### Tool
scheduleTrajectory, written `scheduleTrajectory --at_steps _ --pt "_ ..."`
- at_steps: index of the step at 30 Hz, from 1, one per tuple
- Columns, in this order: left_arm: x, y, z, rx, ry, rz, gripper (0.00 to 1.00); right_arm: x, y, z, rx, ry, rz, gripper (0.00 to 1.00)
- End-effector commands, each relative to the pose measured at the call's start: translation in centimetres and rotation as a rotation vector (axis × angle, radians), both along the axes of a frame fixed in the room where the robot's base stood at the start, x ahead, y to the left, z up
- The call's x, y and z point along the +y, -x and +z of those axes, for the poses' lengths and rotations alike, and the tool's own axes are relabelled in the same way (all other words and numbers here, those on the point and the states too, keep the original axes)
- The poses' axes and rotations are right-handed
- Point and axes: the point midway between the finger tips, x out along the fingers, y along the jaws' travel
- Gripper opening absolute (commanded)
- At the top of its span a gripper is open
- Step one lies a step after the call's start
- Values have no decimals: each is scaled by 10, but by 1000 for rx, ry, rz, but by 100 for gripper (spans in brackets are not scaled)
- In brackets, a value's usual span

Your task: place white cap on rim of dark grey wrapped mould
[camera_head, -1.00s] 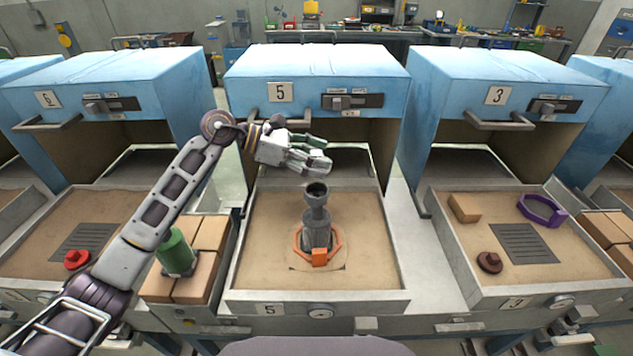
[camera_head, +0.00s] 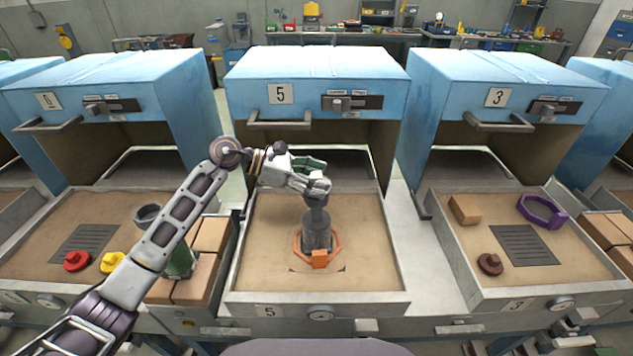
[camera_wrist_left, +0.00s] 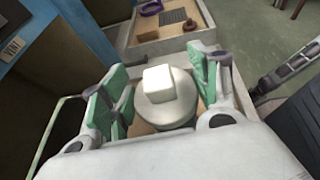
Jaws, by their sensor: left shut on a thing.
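The dark grey wrapped mould (camera_head: 317,232) stands upright on the sand of station 5, with an orange collar (camera_head: 319,259) around its foot. My left gripper (camera_head: 316,178) is right over its top and hides the rim. In the left wrist view the white cap (camera_wrist_left: 165,108), a round disc with a square knob, lies between the green-padded fingers of my left gripper (camera_wrist_left: 158,88), which is shut on it. I cannot tell whether the cap touches the rim. My right gripper is not in view.
The blue hood (camera_head: 318,75) of station 5 with its handle stands behind the mould. Red (camera_head: 77,261) and yellow (camera_head: 113,262) pieces lie in the left tray. Sand around the mould is clear.

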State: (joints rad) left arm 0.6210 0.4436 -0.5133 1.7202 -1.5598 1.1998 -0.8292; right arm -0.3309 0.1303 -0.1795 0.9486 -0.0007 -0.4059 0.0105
Motion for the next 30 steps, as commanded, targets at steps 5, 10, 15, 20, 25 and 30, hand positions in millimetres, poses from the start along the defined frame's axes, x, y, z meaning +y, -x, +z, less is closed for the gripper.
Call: scheduleTrajectory --at_steps 5,10,15,20,25,30 --pt "0 0 -11 0 1 1 38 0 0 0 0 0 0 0" --pt "0 0 -11 0 0 0 38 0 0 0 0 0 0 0" --pt "0 0 -12 0 0 0 38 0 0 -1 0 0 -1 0" --pt "0 0 -13 0 0 0 38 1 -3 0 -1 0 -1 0" --pt "0 0 -14 0 0 0 68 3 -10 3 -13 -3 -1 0" --pt "0 0 -14 0 0 0 83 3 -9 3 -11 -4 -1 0"
